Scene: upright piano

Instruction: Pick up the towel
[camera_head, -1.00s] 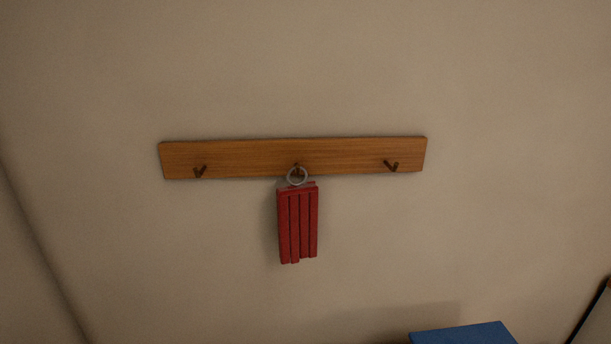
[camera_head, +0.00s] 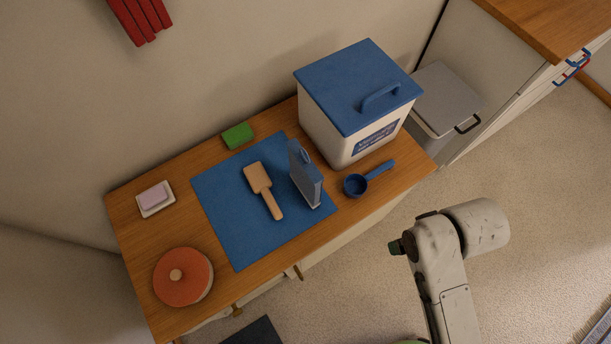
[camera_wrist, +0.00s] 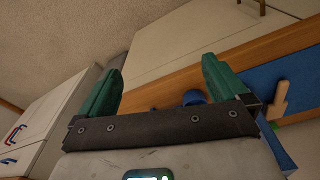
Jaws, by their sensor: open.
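The red towel (camera_head: 139,18) hangs against the wall at the top left of the head view. Only its lower part shows, with several vertical folds; its ring and the hook board are out of the frame. My gripper (camera_wrist: 160,82) is open and empty in the wrist view, with its two green fingers spread apart. In the head view my arm is at the lower right, over the floor, well away from the towel. The towel does not show in the wrist view.
A wooden cabinet top (camera_head: 125,232) stands below the towel. It bears a blue mat (camera_head: 228,215), a white bin with a blue lid (camera_head: 352,80), a blue scoop (camera_head: 356,185), a green sponge (camera_head: 237,135), a soap dish (camera_head: 155,211) and a red-lidded pot (camera_head: 183,276). Carpet (camera_head: 530,190) lies clear at right.

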